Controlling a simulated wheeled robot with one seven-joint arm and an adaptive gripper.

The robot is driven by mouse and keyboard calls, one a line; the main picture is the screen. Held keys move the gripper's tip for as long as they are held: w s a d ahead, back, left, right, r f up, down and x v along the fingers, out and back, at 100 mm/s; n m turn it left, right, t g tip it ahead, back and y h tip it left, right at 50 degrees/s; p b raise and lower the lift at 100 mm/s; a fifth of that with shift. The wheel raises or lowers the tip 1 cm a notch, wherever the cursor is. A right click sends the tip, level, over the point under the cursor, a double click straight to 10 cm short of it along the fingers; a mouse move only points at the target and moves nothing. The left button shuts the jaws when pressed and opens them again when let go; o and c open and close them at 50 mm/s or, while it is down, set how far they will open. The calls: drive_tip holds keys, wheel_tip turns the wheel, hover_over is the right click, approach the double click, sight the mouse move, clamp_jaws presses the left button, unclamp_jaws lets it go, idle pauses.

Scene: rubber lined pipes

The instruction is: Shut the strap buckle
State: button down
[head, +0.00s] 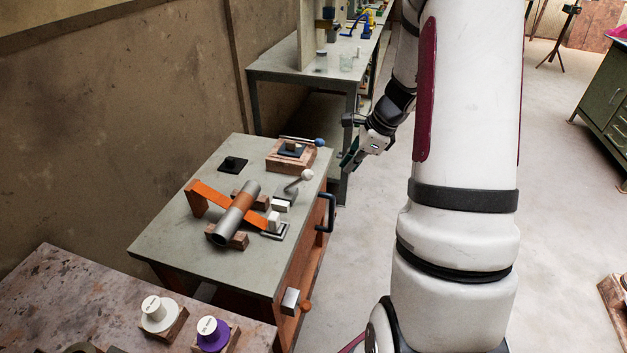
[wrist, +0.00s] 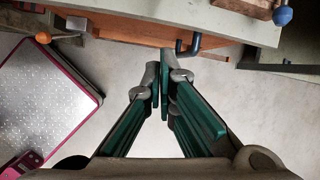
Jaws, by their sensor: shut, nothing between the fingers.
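An orange strap (head: 241,205) runs over a grey pipe (head: 235,213) on the grey-topped workbench in the head view. The strap's right end meets a small metal buckle (head: 275,229) with a pale block on it. Just behind it is a metal lever (head: 291,190) with a white ball knob (head: 306,174), raised at a slant. I cannot tell which of these parts makes up the latch. My gripper (head: 350,160) is off the bench's right edge, apart from the strap and levers. In the wrist view my gripper (wrist: 165,75) is shut and empty over the floor; the buckle is out of that view.
A blue-knobbed lever (head: 318,142) sits on a wooden block at the bench's far right corner. A dark handle (head: 327,212) sticks out from the bench side. A metal block with an orange knob (head: 292,302) projects lower down. White (head: 154,308) and purple (head: 212,333) spools stand on the front table.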

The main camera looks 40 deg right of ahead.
sight(307, 175)
drive_tip(key=shift+f, duration=0.2)
drive_tip(key=w+a+f, duration=0.4)
drive_tip(key=w+f, duration=0.1)
drive_tip(key=f, duration=0.1)
drive_tip(key=shift+w+a+f, duration=0.15)
drive_tip(key=shift+w, duration=0.05)
idle(0.6)
drive_tip(key=shift+a, duration=0.1)
drive_tip(key=shift+w+r+g+p, duration=0.15)
drive_tip(key=shift+r+g+p, duration=0.2)
drive_tip(key=shift+p, duration=0.15)
